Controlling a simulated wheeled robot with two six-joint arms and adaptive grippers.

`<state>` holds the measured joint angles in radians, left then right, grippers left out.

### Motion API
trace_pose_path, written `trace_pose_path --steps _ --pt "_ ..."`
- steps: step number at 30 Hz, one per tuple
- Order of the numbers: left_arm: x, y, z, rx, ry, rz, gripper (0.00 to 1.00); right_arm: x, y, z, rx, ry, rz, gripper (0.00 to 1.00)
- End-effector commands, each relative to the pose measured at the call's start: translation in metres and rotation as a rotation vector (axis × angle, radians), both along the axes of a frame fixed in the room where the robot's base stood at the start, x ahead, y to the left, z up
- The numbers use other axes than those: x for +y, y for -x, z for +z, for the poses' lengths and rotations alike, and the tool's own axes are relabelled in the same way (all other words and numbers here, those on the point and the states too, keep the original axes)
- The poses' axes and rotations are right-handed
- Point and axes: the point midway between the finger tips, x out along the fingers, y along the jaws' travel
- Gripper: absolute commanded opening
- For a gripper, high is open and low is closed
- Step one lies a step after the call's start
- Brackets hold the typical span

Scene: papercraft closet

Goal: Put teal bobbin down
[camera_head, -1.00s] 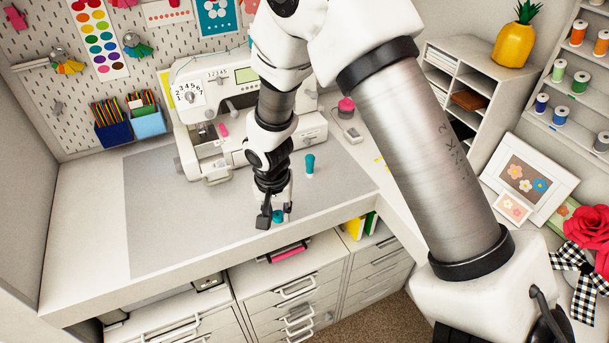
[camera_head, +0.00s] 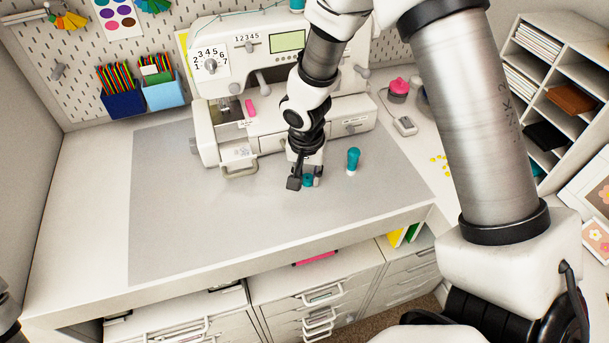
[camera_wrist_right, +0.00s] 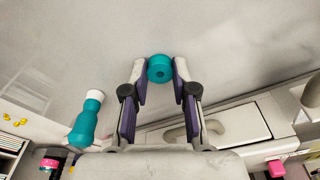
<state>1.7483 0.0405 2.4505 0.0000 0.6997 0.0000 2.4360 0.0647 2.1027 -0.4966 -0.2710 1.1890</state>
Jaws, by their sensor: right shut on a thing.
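The teal bobbin (camera_wrist_right: 160,68) is between the two fingertips of my right gripper (camera_wrist_right: 160,72) in the right wrist view, and the fingers are shut on it. In the head view the bobbin (camera_head: 308,180) shows small and teal at the tip of my right gripper (camera_head: 304,182), over the grey mat (camera_head: 200,225). I cannot tell whether the bobbin touches the mat. My left gripper does not show.
A teal and white bottle-like item (camera_head: 353,160) stands right of my right gripper. The white sewing machine (camera_head: 270,110) is just behind it. Yellow bits (camera_head: 440,163) lie farther right. The mat's left and front are clear.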

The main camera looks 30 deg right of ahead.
Motion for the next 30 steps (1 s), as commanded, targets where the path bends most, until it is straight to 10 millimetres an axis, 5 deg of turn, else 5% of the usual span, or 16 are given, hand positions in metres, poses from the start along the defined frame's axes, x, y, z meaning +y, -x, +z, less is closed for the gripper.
trace_pose_path --steps 6,7,9,20,30 --pt "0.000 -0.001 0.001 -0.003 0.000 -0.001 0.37 0.000 0.000 0.001 -0.001 -0.001 0.000 0.17" --pt "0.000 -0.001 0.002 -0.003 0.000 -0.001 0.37 0.000 0.000 0.002 -0.001 -0.001 0.000 0.37" --pt "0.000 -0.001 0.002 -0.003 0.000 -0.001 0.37 0.000 0.000 0.002 0.000 0.000 0.000 0.52" --pt "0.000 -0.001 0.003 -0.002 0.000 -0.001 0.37 0.000 0.000 0.009 -0.002 0.001 -0.001 0.52" --pt "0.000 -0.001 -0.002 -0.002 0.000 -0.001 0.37 0.007 0.006 0.086 -0.009 0.001 -0.001 0.52"
